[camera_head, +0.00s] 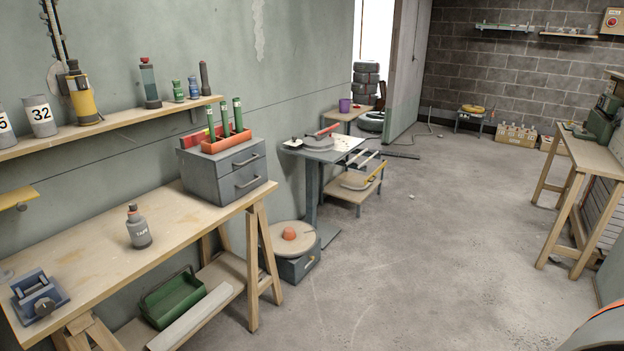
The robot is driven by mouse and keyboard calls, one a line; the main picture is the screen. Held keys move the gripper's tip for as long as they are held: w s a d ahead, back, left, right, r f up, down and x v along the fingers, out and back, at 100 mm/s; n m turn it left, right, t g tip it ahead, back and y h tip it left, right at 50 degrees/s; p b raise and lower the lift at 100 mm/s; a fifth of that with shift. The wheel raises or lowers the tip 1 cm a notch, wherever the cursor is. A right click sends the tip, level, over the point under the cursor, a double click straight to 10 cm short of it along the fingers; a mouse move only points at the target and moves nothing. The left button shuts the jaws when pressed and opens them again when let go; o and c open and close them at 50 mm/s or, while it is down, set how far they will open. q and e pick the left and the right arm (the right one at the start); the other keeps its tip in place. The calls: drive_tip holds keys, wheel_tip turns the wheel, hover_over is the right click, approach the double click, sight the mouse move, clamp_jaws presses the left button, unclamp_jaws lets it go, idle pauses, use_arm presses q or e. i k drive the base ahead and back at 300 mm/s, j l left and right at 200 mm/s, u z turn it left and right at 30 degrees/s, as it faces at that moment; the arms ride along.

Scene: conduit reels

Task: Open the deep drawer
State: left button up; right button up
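A grey two-drawer cabinet (202,180) stands on the far end of the wooden bench at the left wall. Its upper drawer (249,157) and lower drawer (238,187) look shut, each with a light bar handle. A separate dark grey box (290,271), with what looks like a small handle on its front, sits on the floor past the bench under a round wooden disc. I cannot tell by label which is the deep drawer. Neither of my grippers is in view.
An orange tray (226,141) with green tubes sits on the cabinet. A shelf (120,118) hangs above. A stand (312,195) is beyond. The floor (430,250) to the right is clear.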

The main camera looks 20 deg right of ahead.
sight(232, 186)
drive_tip(key=z, duration=0.4)
drive_tip(key=i+l+u, duration=0.2)
drive_tip(key=i+l, duration=0.85)
drive_tip(key=l, duration=0.1)
